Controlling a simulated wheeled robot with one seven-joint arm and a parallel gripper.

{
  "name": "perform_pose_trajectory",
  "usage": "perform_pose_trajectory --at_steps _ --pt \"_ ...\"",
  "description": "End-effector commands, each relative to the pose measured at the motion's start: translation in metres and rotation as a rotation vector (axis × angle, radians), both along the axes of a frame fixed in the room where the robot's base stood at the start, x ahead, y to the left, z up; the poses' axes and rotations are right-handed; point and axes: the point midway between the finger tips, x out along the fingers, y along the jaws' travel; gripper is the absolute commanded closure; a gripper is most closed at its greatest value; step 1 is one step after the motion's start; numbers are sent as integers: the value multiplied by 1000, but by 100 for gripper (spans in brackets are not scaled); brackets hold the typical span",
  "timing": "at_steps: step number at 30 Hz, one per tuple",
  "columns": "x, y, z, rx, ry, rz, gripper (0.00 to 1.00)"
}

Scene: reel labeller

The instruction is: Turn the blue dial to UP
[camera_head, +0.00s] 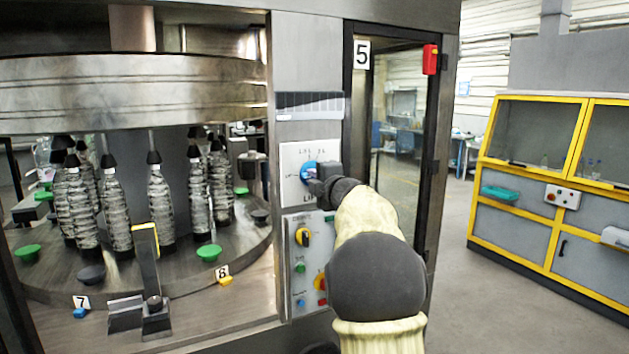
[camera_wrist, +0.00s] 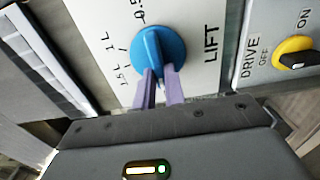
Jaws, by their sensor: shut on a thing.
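The blue dial (camera_head: 308,171) sits on the white upper panel (camera_head: 291,156) of the machine, partly hidden behind my gripper (camera_head: 316,183) in the head view. In the wrist view the blue dial (camera_wrist: 160,52) shows as a round knob with a raised grip bar. My gripper (camera_wrist: 159,82) has its two purple-grey fingers shut on the near end of that bar. Printed marks lie around the dial, and the word LIFT (camera_wrist: 212,43) reads sideways beside it. I cannot make out an UP mark or which mark the dial points to.
Below is a panel with a yellow-and-black DRIVE knob (camera_head: 303,237), also in the wrist view (camera_wrist: 294,52), and further buttons. A dark vent (camera_head: 310,105) lies above. A framed glass door (camera_head: 398,120) stands right, bottles (camera_head: 160,205) on a turntable left.

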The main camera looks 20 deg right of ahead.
Motion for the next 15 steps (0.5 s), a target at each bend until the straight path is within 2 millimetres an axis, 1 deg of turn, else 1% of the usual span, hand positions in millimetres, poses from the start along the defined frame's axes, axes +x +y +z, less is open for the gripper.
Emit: perform_pose_trajectory --at_steps 5,6,9,15 --pt "0 0 -2 -2 3 1 100" --pt "0 0 -2 -2 3 1 84" --pt "0 0 -1 -1 3 1 66" --pt "0 0 -1 0 2 0 66"
